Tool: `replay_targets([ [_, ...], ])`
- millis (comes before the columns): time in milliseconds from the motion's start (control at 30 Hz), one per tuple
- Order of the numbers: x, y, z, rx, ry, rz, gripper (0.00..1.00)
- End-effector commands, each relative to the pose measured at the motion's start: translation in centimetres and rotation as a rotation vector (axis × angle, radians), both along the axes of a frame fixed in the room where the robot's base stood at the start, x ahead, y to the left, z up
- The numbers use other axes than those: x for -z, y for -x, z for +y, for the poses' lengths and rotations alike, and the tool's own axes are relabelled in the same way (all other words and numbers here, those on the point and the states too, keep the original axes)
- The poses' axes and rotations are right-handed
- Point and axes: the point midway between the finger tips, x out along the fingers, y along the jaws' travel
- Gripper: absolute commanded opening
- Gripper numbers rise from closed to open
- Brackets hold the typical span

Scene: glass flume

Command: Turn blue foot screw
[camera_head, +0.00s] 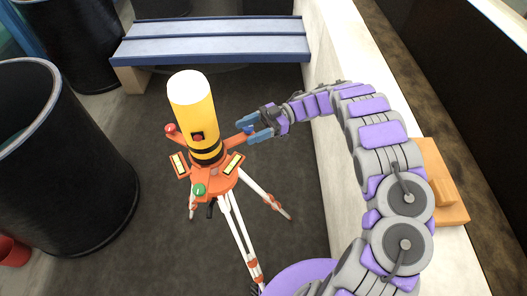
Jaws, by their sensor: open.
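An orange tripod-mounted instrument with a yellow and white cylinder (192,105) stands left of centre. Its orange base (214,180) has three arms with coloured foot screws. The red screw (170,129) is at the far left arm and the green screw (199,190) at the near one. The blue foot screw (249,130) is at the end of the right arm. My gripper (247,131) reaches in from the right with its blue-grey fingers open, one on each side of the blue screw. I cannot tell whether they touch it.
White tripod legs (240,232) spread over the dark floor. A blue-topped bench (212,48) stands behind, and a large black bin (62,165) at left. A pale wall (352,45) runs along the right, with an orange-brown block (443,187) on it.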

Motion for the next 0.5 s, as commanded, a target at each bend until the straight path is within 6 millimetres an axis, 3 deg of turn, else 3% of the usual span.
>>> replay_targets([
  [500,-1.2,7.4,-2.2,0.001,0.003,0.006,0.62],
])
